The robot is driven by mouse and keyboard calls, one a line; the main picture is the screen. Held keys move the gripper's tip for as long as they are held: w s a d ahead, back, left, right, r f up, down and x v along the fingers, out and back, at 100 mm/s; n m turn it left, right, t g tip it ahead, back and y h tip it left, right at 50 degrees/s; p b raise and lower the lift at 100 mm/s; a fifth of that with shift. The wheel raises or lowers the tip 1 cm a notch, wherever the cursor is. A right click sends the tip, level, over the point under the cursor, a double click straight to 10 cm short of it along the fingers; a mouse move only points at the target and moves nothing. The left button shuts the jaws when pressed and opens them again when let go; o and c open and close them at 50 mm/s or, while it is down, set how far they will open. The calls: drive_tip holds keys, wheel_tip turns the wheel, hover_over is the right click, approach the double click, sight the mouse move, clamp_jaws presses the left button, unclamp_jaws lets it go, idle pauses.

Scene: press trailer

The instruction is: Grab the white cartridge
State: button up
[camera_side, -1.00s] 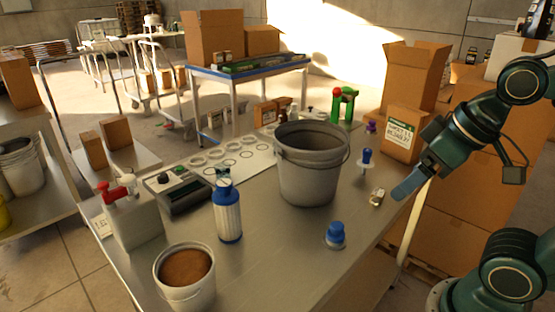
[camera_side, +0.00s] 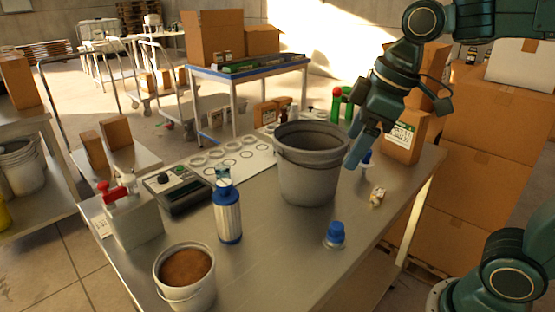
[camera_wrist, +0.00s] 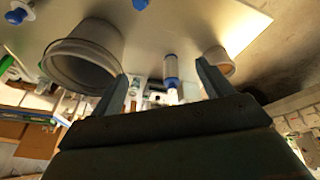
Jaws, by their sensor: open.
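The white cartridge (camera_side: 227,215) stands upright on the metal table, with blue bands at its top and bottom. It also shows in the wrist view (camera_wrist: 171,70), between my two fingers in the picture but well beyond them. My gripper (camera_side: 360,148) is in the air just right of the large grey bucket's rim, far to the right of the cartridge. In the wrist view my gripper (camera_wrist: 160,85) has its fingers wide apart, with nothing between them.
The large grey bucket (camera_side: 308,180) stands between my gripper and the cartridge. A small bucket with brown contents (camera_side: 184,285), a grey device (camera_side: 177,190), a red-handled press (camera_side: 130,220) and a blue-capped piece (camera_side: 335,235) are also on the table. The front middle is clear.

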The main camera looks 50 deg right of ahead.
drive_tip(key=w+a+f+n+g, duration=0.1)
drive_tip(key=w+a+n, duration=0.15)
drive_tip(key=w, duration=0.35)
drive_tip(key=w+a+f+n+g, duration=0.1)
drive_tip(key=w+a+n, duration=0.1)
drive_tip(key=w+n, duration=0.35)
drive_tip(key=n+g, duration=0.2)
drive_tip(key=n, duration=0.4)
hover_over(225, 194)
drive_tip(key=d, duration=0.2)
drive_tip(key=shift+y, duration=0.3)
drive_tip(key=f, duration=0.8)
drive_tip(key=shift+w, duration=0.25)
drive_tip(key=shift+w+a+f, duration=0.3)
drive_tip(key=shift+w+f, duration=0.05)
drive_tip(key=shift+f, duration=0.15)
drive_tip(key=shift+s+a+f, duration=0.1)
drive_tip(key=shift+a+f, duration=0.1)
drive_tip(key=shift+f, duration=1.7)
drive_tip(key=shift+s+a+f, duration=0.1)
drive_tip(key=shift+a+f, duration=0.1)
drive_tip(key=shift+f, duration=1.65)
drive_tip(key=shift+w, duration=0.1)
drive_tip(key=shift+r, duration=0.1)
drive_tip(key=c, duration=1.5)
